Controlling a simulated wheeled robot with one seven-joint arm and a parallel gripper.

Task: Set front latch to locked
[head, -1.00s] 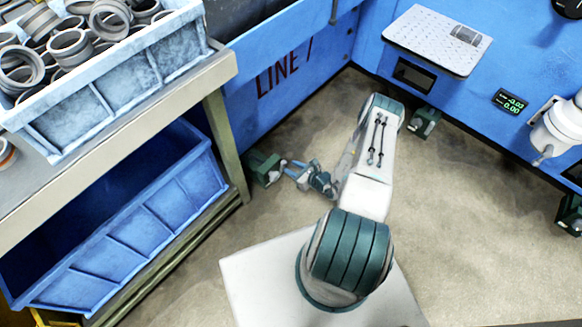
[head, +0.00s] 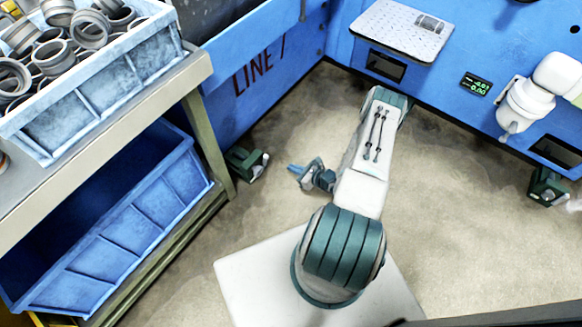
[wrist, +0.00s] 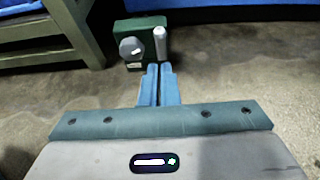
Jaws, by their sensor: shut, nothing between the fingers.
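A green latch block (head: 246,163) sits low by the table leg in the head view, with a pale part on its right side. In the wrist view the same kind of green block (wrist: 140,40) shows a round grey knob and a pale upright cylinder (wrist: 160,44). My gripper (head: 293,169) is a short gap to the right of the block in the head view. In the wrist view its blue fingers (wrist: 158,70) are together and empty, pointing at the block below the cylinder. Whether this latch is locked, I cannot tell.
A workbench (head: 205,80) with a bin of grey rings (head: 100,85) stands at left, a blue bin (head: 120,235) beneath. Another green block (head: 546,187) is at the far right, below a blue machine wall (head: 440,65). Floor around my arm is clear.

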